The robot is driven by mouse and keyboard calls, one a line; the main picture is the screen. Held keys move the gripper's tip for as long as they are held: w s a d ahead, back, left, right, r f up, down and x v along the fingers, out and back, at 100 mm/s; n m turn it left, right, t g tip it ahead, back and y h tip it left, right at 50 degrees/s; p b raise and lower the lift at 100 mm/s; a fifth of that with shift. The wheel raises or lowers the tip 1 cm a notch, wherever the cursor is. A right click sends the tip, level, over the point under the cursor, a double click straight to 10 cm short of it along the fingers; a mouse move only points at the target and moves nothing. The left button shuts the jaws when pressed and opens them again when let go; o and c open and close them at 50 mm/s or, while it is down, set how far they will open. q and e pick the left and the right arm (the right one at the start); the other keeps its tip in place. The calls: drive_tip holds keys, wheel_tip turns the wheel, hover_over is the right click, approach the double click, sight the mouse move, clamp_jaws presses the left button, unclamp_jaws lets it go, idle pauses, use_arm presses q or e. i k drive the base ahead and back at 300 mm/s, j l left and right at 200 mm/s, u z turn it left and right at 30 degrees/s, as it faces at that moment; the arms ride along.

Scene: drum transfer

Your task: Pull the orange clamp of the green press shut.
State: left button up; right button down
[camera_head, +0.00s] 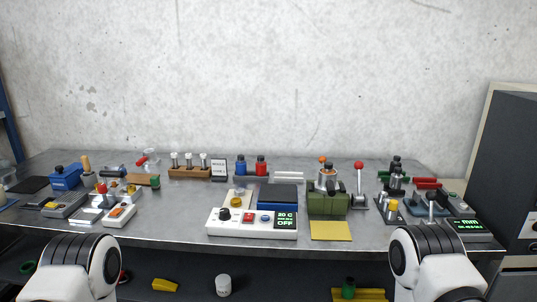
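The green press (327,204) stands on the metal bench, right of the middle. A silver cylindrical part sits on top of it. A small orange knob (323,159), which looks like the end of the orange clamp, stands up above the press at the back. The rest of the clamp is too small to make out, and I cannot tell how far open it is. Only white and black links of my two arms show, at the bottom left and bottom right. Neither gripper is in view.
A yellow mat (331,231) lies in front of the press. A white control box (252,222) with a display reading OFF stands to its left, and a red-knobbed lever (359,168) to its right. More small devices crowd both ends of the bench (170,215).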

sight(322, 159)
drive_tip(key=i+l+u, duration=0.65)
drive_tip(key=i+l, duration=0.05)
drive_tip(key=l, duration=0.05)
